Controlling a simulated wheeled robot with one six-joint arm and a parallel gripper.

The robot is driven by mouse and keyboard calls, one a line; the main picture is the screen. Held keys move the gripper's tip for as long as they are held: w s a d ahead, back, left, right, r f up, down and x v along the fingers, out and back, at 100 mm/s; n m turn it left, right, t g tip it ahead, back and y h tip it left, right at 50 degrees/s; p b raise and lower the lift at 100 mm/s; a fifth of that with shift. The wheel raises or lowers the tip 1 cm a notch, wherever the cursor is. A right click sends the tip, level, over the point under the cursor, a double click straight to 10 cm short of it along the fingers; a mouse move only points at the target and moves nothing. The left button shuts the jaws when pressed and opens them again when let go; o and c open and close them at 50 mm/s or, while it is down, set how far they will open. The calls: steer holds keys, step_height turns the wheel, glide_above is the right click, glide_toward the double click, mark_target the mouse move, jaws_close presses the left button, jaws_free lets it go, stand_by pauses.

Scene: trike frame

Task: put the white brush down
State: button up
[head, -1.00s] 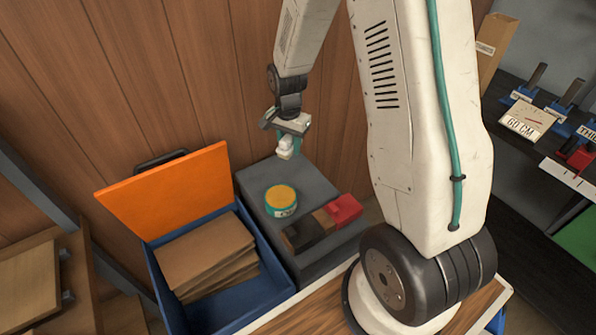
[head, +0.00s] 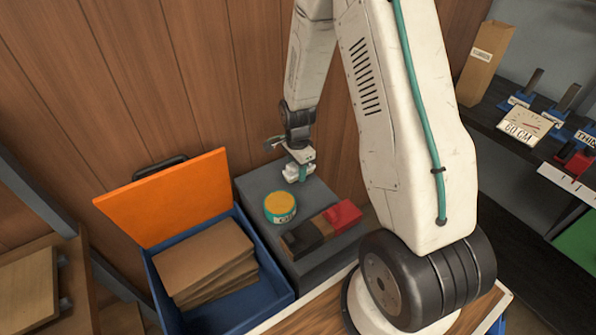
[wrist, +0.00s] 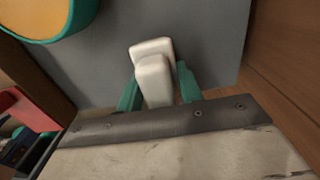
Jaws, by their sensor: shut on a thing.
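The white brush (wrist: 153,68) is held between the teal fingers of my gripper (wrist: 158,85) in the wrist view. In the head view the brush (head: 293,172) hangs below my gripper (head: 300,160), over the back part of a dark grey box top (head: 318,192). The grey surface (wrist: 210,45) also lies behind the brush in the wrist view. I cannot tell whether the brush touches it. The gripper is shut on the brush.
A red block (head: 344,214) and darker blocks (head: 303,238) lie at the front. A blue box (head: 160,278) with an orange lid (head: 170,195) is at left. A wooden wall (head: 235,80) stands behind.

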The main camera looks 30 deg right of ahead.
steer(key=shift+f, duration=0.5)
steer(key=shift+f, duration=0.15)
steer(key=shift+s+f, duration=0.1)
steer(key=shift+f, duration=0.1)
